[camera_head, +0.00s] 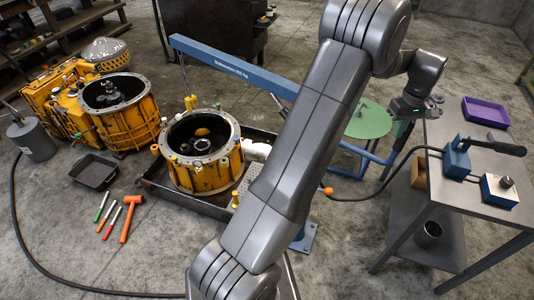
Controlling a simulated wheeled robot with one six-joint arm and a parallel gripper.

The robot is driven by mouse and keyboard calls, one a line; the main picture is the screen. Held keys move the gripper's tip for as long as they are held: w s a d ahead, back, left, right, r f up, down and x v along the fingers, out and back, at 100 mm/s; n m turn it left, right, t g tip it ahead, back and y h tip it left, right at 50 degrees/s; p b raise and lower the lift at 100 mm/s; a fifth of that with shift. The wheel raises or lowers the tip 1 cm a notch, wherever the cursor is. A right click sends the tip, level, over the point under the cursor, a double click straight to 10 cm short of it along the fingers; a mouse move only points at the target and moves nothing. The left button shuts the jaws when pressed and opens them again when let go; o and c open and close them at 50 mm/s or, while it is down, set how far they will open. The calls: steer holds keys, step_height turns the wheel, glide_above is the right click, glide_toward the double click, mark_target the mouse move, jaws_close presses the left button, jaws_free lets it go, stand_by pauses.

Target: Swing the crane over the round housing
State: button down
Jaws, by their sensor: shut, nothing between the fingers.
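The crane's blue beam (232,67) runs from the upper left to behind my arm. A thin line hangs from its left end to a yellow hook block (191,102), which shows just behind the rim of a round yellow housing (205,178). I cannot tell whether the hook is over that housing. A second round yellow housing (122,122) stands to the left. A blue bent bar (378,158) comes out from behind my arm at the right. My gripper (400,133) is shut and empty, close to the upper end of that bar; contact is unclear. My arm hides the crane's middle.
A grey work table (471,205) at the right holds blue control boxes and a purple tray (486,112). A green round plate (369,121) stands behind the bar. Hand tools, including an orange hammer (131,217), and a black pan (94,171) lie on the floor at left.

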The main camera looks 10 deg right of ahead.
step_height(320, 180, up, 7)
steer(key=shift+s+d, duration=0.15)
steer(key=shift+d, duration=0.2)
steer(key=shift+a+f, duration=0.15)
steer(key=shift+f, duration=1.85)
